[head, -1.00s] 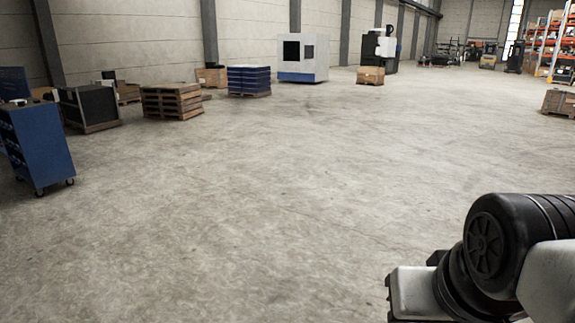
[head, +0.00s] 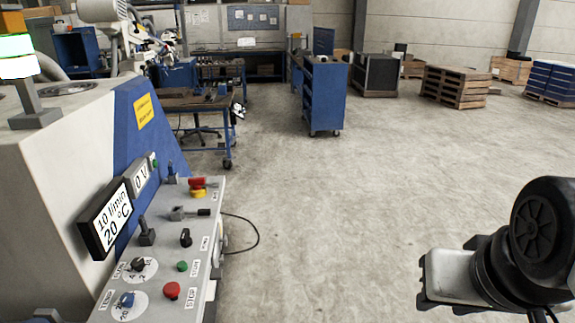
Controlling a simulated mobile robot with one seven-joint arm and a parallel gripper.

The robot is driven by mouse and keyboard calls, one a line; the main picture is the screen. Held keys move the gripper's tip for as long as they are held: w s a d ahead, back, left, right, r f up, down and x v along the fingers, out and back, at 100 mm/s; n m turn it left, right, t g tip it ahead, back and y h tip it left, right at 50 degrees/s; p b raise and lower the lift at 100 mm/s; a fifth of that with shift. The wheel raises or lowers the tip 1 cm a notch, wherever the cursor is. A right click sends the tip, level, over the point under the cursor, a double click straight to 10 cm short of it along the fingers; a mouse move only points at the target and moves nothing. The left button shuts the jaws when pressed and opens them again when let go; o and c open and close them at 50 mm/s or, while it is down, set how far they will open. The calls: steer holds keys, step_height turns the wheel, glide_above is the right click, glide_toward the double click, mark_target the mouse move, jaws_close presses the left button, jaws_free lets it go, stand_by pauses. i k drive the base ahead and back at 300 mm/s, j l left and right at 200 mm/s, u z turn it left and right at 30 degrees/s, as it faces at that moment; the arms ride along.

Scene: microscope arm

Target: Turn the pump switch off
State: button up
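A grey control panel (head: 162,255) slopes at the lower left of the head view. Several knobs, buttons and a lever are on it. A small black rotary switch (head: 186,237) sits near its middle right, beside a small label (head: 205,243) that may read PUMP. Which way this switch is set is too small to tell.
A blue cabinet (head: 325,97) stands farther back.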

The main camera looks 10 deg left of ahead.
mark_target(186, 242)
steer(key=i+u, duration=0.3)
steer(key=u, duration=0.15)
steer(key=i+u, duration=0.45)
steer(key=i+l+u, duration=0.15)
steer(key=u, duration=0.3)
steer(key=i+l+u, duration=0.6)
steer(key=i+u, duration=0.15)
steer(key=i+l+u, duration=0.35)
steer(key=k+l, duration=0.05)
steer(key=l, duration=0.05)
